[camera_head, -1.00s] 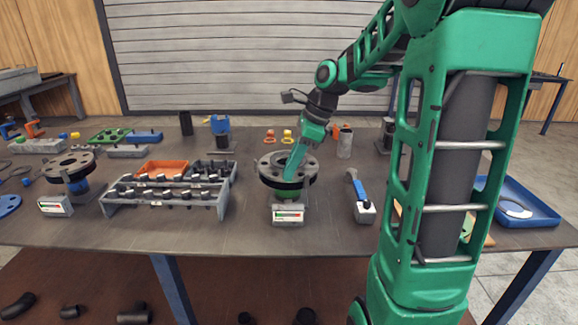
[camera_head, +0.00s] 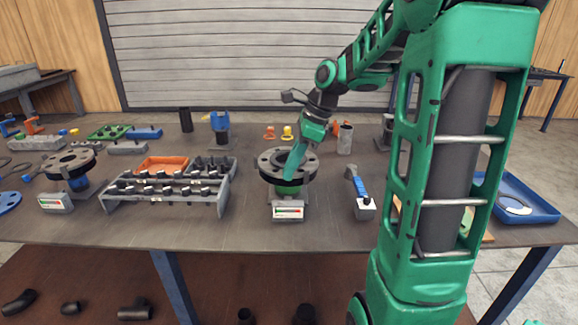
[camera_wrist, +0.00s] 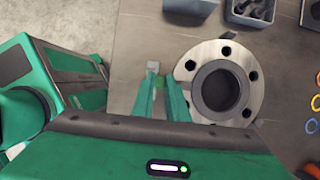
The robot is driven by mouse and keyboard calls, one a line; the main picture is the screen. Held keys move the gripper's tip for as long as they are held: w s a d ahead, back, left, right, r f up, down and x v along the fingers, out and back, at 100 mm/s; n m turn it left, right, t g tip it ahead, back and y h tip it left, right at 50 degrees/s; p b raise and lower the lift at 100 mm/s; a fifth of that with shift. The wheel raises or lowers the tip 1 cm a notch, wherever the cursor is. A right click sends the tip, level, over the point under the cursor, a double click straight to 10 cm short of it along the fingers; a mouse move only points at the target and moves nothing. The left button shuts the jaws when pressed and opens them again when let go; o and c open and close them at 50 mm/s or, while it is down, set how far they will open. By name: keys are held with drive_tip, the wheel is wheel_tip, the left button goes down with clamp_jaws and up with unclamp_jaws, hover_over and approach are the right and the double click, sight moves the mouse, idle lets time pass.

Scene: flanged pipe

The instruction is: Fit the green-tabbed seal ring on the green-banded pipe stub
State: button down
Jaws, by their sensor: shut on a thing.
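The green-banded pipe stub (camera_head: 288,195) stands upright mid-table, its green band showing under a wide grey bolted flange (camera_head: 306,161). In the wrist view the flange (camera_wrist: 249,80) is right of my fingers, with a dark ring round its open bore. My gripper (camera_head: 283,181) reaches down at the flange's near-left part. In the wrist view my gripper (camera_wrist: 164,80) has its fingers closed about a small green piece, which looks like the tab of the green-tabbed seal ring (camera_wrist: 159,82). I cannot make out the rest of that ring or whether it touches the flange.
A label box (camera_head: 288,211) stands in front of the stub. A grey rack of dark pegs (camera_head: 165,192) is left, a blue-handled tool (camera_head: 362,192) right. Another flanged stub (camera_head: 70,163) is far left. Orange and yellow ringed pieces (camera_head: 287,133) lie behind. Bare table lies between stub and tool.

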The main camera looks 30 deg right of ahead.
drive_tip(key=c, duration=1.7)
unclamp_jaws()
drive_tip(key=shift+o, duration=0.2)
drive_tip(key=v, duration=1)
drive_tip(key=shift+d+r, duration=0.2)
drive_tip(key=shift+r, duration=0.1)
